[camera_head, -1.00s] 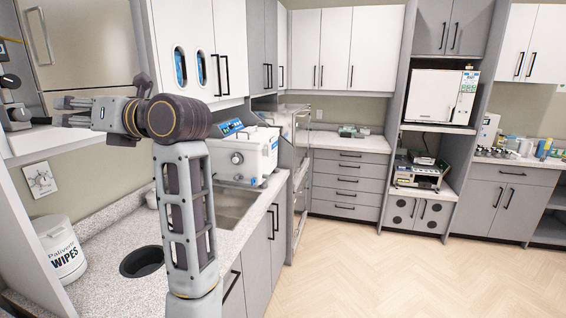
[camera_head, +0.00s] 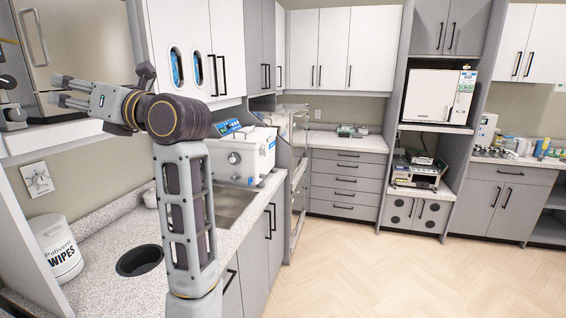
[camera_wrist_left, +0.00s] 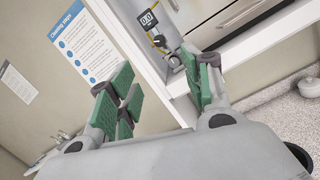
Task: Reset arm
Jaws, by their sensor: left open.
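My left gripper (camera_head: 62,91) is raised at the left of the head view, level with the shelf edge and pointing left. Its fingers are apart with nothing between them. In the left wrist view the green finger pads (camera_wrist_left: 160,95) also stand apart and empty, in front of the wall and a white shelf frame. My left arm rises from the bottom of the head view and bends left at the top. My right gripper does not show.
The white shelf (camera_head: 60,138) with a metal-doored unit (camera_head: 75,50) lies close to the gripper. Below are a wipes tub (camera_head: 58,248), a round counter opening (camera_head: 139,261) and a sink (camera_head: 232,204). A white machine (camera_head: 245,155) stands behind the arm. The floor (camera_head: 400,275) at right is clear.

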